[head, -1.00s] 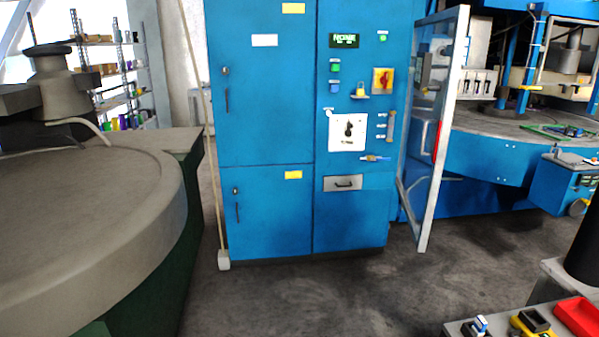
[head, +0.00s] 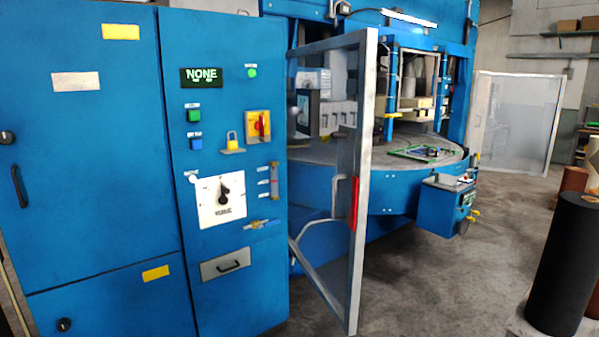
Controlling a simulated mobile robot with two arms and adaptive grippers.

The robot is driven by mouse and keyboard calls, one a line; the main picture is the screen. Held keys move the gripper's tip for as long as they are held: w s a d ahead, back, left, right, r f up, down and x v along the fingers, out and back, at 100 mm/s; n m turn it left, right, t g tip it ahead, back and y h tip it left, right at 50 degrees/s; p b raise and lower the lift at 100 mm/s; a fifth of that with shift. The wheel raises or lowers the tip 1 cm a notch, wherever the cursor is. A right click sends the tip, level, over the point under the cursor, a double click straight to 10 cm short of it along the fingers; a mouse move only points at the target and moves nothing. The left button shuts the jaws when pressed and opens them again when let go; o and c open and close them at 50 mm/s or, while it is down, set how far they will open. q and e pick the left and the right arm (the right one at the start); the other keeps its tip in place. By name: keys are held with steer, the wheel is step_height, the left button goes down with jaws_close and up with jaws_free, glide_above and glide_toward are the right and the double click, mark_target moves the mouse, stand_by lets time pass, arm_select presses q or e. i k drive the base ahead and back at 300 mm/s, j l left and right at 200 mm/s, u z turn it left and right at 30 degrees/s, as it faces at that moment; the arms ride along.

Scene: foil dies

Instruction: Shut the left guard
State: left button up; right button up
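The left guard (head: 364,130) is a clear panel in a grey metal frame, next to the blue cabinet. It stands swung open, with its free edge toward me. A red handle (head: 355,203) is on the upright of that edge. Behind it is the blue press (head: 385,195) with a round grey table, and its front is open to view. Neither of my grippers is in view.
The blue control cabinet (head: 90,200) fills the left side; its display reads NONE. A second framed guard (head: 517,125) stands open at the far right. A small blue box (head: 437,207) juts from the press. A dark cylinder (head: 562,265) stands at the right front. The floor between is clear.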

mark_target(351, 183)
steer(key=i+j+z, duration=0.3)
steer(key=j, duration=0.3)
steer(key=i+j+z, duration=0.1)
steer(key=z, duration=0.5)
steer(key=i+j+z, duration=0.15)
steer(key=j, duration=0.2)
steer(key=i+j+z, duration=0.2)
steer(key=j, duration=0.15)
steer(key=i+j+z, duration=0.15)
steer(key=j, duration=0.2)
steer(key=i+j+z, duration=0.2)
steer(key=j, duration=0.2)
steer(key=j+z, duration=0.15)
steer(key=j, duration=0.3)
steer(key=i+j, duration=0.1)
steer(key=j, duration=0.25)
steer(key=i+j, duration=0.1)
steer(key=j, duration=0.25)
steer(key=i+j, duration=0.1)
steer(key=j, duration=0.6)
steer(key=i+z, duration=0.05)
